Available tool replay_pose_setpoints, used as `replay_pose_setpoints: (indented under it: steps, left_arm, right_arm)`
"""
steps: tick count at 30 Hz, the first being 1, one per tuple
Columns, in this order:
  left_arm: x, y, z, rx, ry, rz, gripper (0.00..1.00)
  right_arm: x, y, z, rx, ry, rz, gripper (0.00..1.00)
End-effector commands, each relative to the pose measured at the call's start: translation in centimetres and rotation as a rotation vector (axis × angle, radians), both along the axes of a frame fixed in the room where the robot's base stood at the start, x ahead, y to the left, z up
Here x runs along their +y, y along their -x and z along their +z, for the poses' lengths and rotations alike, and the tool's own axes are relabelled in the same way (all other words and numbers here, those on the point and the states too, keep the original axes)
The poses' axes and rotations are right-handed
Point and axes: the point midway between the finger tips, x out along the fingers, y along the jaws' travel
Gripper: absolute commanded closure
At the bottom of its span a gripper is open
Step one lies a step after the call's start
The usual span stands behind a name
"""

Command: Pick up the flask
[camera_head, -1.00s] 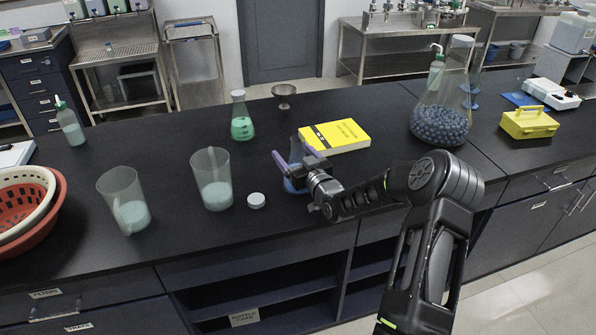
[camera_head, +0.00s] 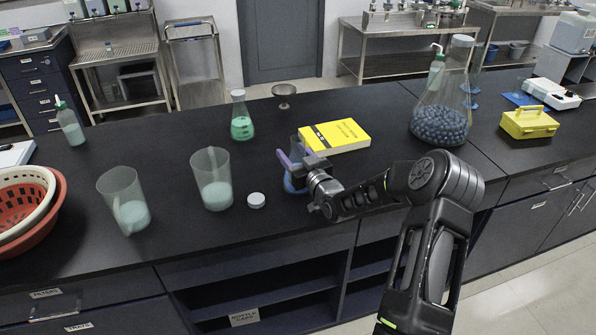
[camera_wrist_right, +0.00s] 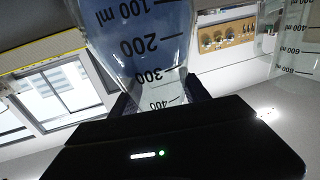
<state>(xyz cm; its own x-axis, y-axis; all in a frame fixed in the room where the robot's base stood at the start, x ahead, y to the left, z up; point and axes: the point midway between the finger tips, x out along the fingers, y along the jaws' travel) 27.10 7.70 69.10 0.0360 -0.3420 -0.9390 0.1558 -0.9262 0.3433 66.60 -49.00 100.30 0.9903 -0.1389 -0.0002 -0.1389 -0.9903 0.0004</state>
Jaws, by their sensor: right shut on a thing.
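A small clear flask with blue contents (camera_head: 292,184) stands on the black bench, partly hidden behind my right gripper. In the right wrist view the flask (camera_wrist_right: 150,45) fills the top middle, with black volume marks and bluish contents. The fingers (camera_wrist_right: 158,98) sit on both sides of it. Whether its base touches the bench is hard to tell. My left gripper is not in view.
A yellow book (camera_head: 336,135) lies just behind the held flask. A green-filled flask (camera_head: 242,127), a white lid (camera_head: 256,200) and a beaker (camera_head: 212,180) stand to the left. A large flask of blue balls (camera_head: 440,122) stands right.

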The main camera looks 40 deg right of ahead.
Motion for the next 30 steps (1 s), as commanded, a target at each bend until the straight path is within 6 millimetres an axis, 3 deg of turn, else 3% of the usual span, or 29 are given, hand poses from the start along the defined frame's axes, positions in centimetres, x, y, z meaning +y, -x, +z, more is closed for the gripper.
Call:
replay_pose_setpoints:
  steps: [17, 30]
  left_arm:
    - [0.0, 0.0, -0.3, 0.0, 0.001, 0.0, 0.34]
    - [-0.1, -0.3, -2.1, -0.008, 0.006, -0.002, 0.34]
  right_arm:
    - [0.0, -0.1, 1.0, -0.006, 0.003, 0.001, 1.0]
    - [0.0, 0.0, 8.5, -0.007, 0.005, 0.0, 1.0]
